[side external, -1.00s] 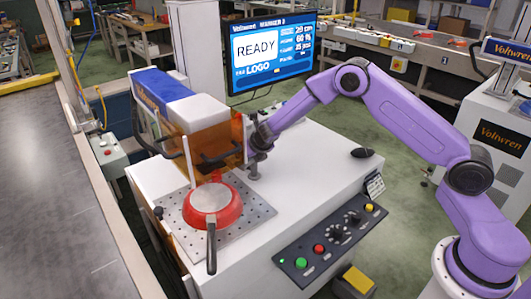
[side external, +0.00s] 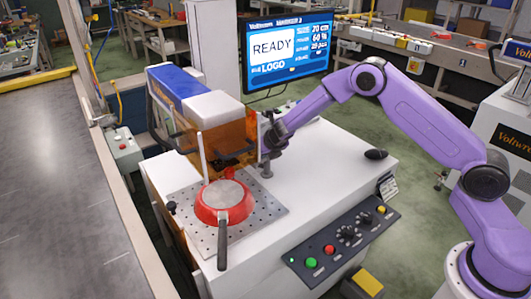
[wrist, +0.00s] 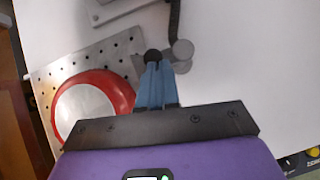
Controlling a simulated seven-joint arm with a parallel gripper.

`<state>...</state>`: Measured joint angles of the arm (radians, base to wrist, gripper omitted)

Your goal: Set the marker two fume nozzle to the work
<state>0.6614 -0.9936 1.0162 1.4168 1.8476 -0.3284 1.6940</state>
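The fume nozzle is a small grey post with a dark jointed arm (side external: 267,169), standing on the white machine top right of the amber shield. In the wrist view its grey round part (wrist: 183,50) and black ball knob (wrist: 152,57) show from above. My gripper (side external: 268,146) is at the nozzle's upper part. In the wrist view its blue fingers (wrist: 153,72) are drawn close together at the knob and look shut on it; the exact contact is small. The work, a red pan (side external: 221,203), lies upside down on the perforated plate (side external: 260,212), handle toward the front, left of the nozzle.
The marker's white and blue head with its amber shield (side external: 228,139) stands behind the pan. The monitor (side external: 290,50) reads READY. The white top between is clear.

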